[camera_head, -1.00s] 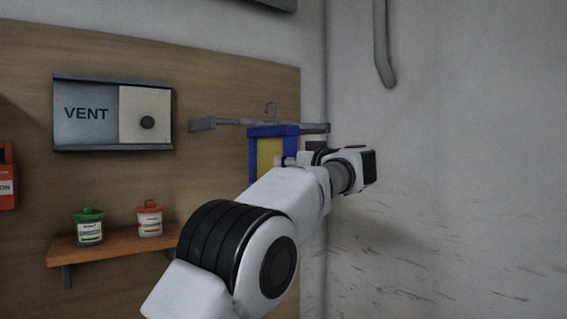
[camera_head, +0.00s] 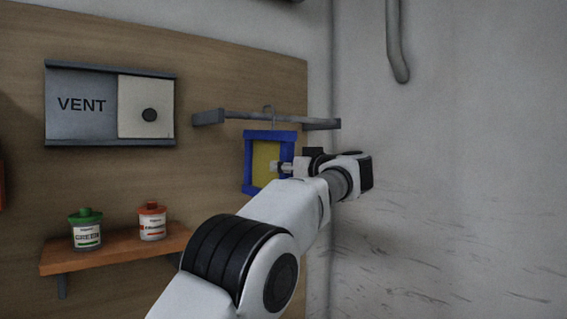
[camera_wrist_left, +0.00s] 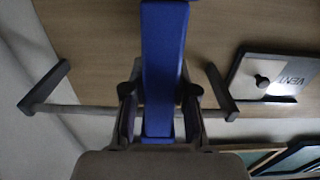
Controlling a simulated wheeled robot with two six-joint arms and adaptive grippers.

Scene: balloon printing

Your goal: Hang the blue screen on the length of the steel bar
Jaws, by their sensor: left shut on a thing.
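The blue screen (camera_head: 248,165), a blue frame with a yellow panel, hangs upright from its wire hook (camera_head: 269,111). My left gripper (camera_head: 284,168) is shut on the screen's right side. In the left wrist view the screen (camera_wrist_left: 163,55) shows edge-on as a blue strip between the fingers (camera_wrist_left: 160,105). The steel bar (camera_head: 252,117) runs between two wall brackets, and the bar also crosses the left wrist view (camera_wrist_left: 80,109). The hook's curve shows just above the bar and its stem below. I cannot tell whether the hook rests on it. My right gripper is not in view.
A VENT panel (camera_head: 82,105) is on the wooden wall at left. Below it a wooden shelf (camera_head: 115,255) holds a green-lidded jar (camera_head: 86,232) and a red-lidded jar (camera_head: 152,222). A grey pipe (camera_head: 396,45) hangs down the bare wall at right.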

